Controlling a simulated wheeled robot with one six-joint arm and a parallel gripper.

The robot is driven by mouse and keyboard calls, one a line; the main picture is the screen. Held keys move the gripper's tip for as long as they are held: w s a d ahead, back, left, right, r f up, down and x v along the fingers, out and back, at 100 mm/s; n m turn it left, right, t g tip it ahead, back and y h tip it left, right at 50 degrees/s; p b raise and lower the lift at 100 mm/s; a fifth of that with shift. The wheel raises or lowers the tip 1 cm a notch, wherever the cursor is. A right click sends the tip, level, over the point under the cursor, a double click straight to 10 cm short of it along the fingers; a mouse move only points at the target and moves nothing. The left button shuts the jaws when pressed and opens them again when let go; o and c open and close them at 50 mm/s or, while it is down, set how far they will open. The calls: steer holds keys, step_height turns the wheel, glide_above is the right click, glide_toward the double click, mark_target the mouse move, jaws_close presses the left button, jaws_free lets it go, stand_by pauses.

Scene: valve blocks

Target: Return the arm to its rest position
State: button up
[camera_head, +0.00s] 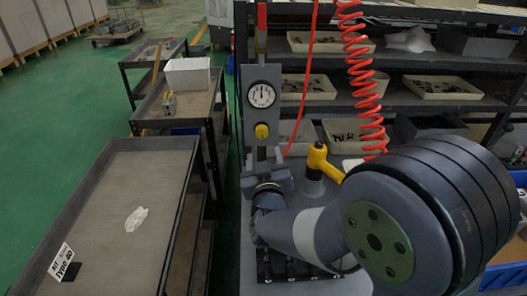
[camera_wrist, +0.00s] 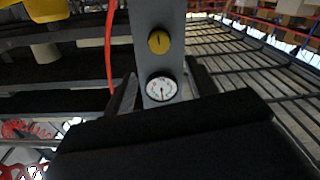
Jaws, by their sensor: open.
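My gripper (camera_head: 266,186) is in front of the grey panel, below the yellow knob (camera_head: 262,131) and the round white gauge (camera_head: 262,95) in the head view. My arm reaches to it from the lower right. In the wrist view, my gripper's dark fingers (camera_wrist: 164,88) stand apart with nothing seen held between them. That view looks upside down, with the gauge (camera_wrist: 161,89) below the yellow knob (camera_wrist: 158,41). The gauge and knob appear beyond the fingers, and no contact shows. The thick arm joint hides part of the workbench.
A yellow-handled tool (camera_head: 320,160) stands close to my arm on the right. A coiled red hose (camera_head: 366,85) hangs behind it. Shelves with trays (camera_head: 445,88) fill the back. A cart (camera_head: 120,190) with a white piece and a label stands left, beside open green floor.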

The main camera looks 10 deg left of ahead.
mark_target(262, 134)
steer(key=shift+s+d, duration=0.15)
steer(key=shift+s, duration=0.2)
steer(key=shift+w, duration=0.15)
steer(key=p+x, duration=0.2)
steer(key=x, duration=0.8)
steer(key=shift+w, duration=0.35)
steer(key=shift+m+p, duration=0.65)
steer(key=shift+m, duration=0.15)
steer(key=shift+f, duration=0.1)
steer(key=shift+b, duration=0.3)
